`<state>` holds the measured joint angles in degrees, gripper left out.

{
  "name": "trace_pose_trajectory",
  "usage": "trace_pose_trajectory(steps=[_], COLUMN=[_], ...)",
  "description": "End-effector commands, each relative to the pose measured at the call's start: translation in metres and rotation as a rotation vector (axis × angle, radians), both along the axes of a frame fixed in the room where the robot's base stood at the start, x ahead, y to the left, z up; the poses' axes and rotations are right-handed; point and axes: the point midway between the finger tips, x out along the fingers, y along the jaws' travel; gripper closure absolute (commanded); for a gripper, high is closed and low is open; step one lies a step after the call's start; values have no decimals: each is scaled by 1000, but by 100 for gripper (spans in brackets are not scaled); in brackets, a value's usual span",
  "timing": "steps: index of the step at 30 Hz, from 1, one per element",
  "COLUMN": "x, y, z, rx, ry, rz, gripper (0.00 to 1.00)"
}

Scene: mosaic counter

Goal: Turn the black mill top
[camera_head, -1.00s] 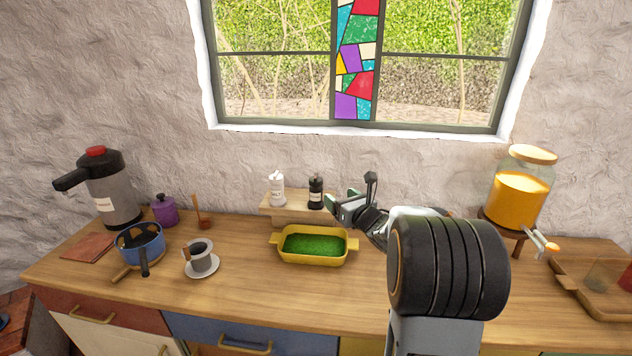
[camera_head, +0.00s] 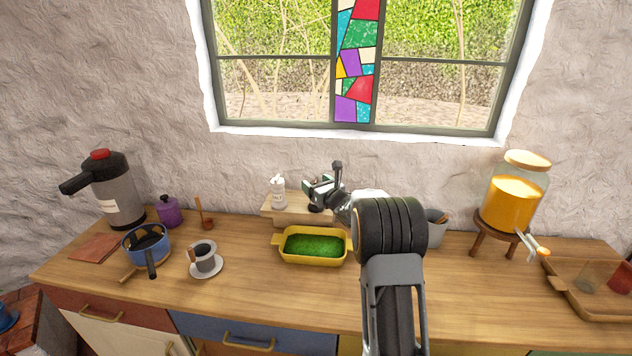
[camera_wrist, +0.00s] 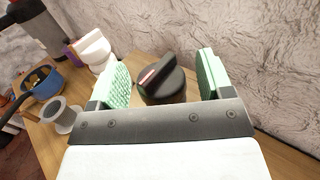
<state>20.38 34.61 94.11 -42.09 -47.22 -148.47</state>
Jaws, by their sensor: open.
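The black mill (camera_wrist: 163,82) shows in the wrist view with its dark, ridged top between my two green finger pads. The top carries a raised bar with a reddish stripe. My gripper (camera_wrist: 160,80) is open, with a pad on either side of the mill top and gaps visible on both sides. In the head view my gripper (camera_head: 318,190) is over the small wooden stand (camera_head: 290,217) and hides most of the mill; a dark bit of it shows below the fingers.
A white salt mill (camera_head: 278,193) stands close left of my gripper. A yellow dish (camera_head: 283,256) with green contents sits in front of the stand. A grey pot (camera_head: 436,228) and a juice dispenser (camera_head: 512,205) stand to the right. The stone wall is close behind.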

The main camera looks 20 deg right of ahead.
Motion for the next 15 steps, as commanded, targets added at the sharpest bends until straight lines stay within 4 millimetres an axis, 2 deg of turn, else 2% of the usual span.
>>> trace_pose_trajectory(steps=[11, 15], x=[3, 3], y=[1, 1], z=[0, 0], rx=[0, 0], ry=[0, 0], rz=[0, 0], gripper=[28, 41])
